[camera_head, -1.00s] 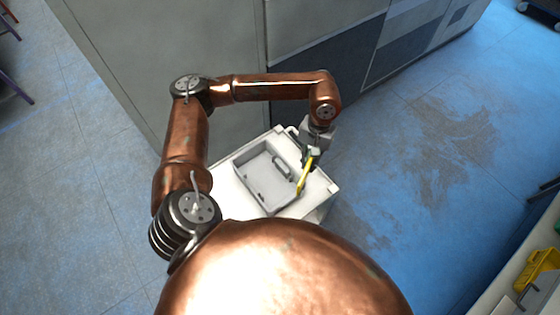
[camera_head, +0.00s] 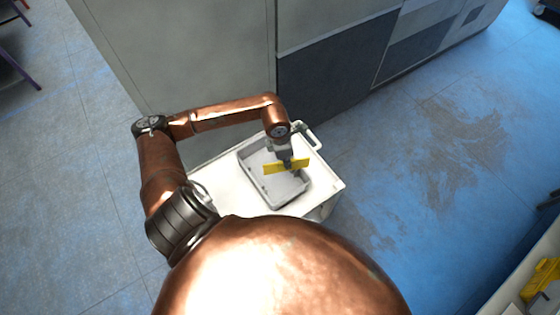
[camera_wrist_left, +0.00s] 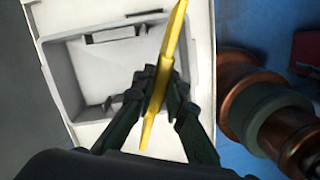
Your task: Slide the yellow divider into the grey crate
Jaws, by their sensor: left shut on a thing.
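The grey crate (camera_head: 262,187) sits on a white cart top and looks empty inside. In the left wrist view the crate (camera_wrist_left: 62,75) shows its open inside and a far wall with a handle cut-out. My left gripper (camera_head: 287,163) is shut on the yellow divider (camera_head: 272,168) and is over the crate. In the left wrist view the divider (camera_wrist_left: 174,45) stands edge-on between the dark fingers (camera_wrist_left: 158,90), over the crate's right part. I cannot tell whether its lower edge touches the crate. My right gripper is not in view.
The white cart top (camera_head: 325,182) has bare room right of the crate and a handle rail (camera_head: 308,132) at its far end. A grey cabinet (camera_head: 180,60) stands behind. Another table with a yellow object (camera_head: 541,277) is at the lower right.

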